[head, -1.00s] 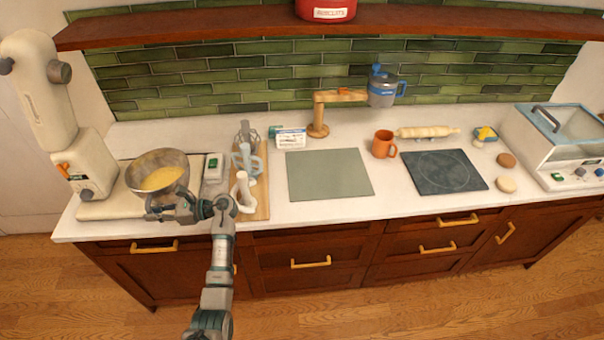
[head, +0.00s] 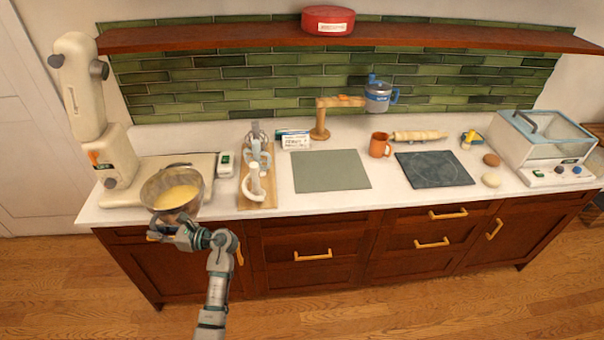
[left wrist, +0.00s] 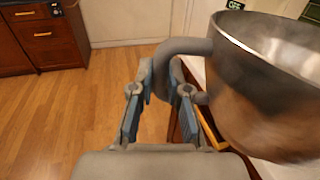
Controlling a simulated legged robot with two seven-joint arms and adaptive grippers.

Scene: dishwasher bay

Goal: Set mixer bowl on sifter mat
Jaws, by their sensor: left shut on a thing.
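The steel mixer bowl (head: 153,203), with yellow batter inside, is near the counter's front left edge, in front of the mixer base. My left gripper (head: 160,234) is shut on its handle. In the left wrist view the bowl (left wrist: 265,95) is at the right, and its curved grey handle (left wrist: 180,47) runs between the fingers (left wrist: 160,95). A plain grey-green mat (head: 330,171) and a dark mat with a circle (head: 433,169) lie bare on the counter; I cannot tell which is the sifter mat. My right gripper is not in view.
The cream mixer (head: 85,95) stands at the left. A wooden board (head: 258,199) with whisk and beater tools lies between the bowl and the grey-green mat. An orange mug (head: 380,146) and a wooden stand (head: 320,122) with a blue-handled sifter (head: 378,97) are behind the mats.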

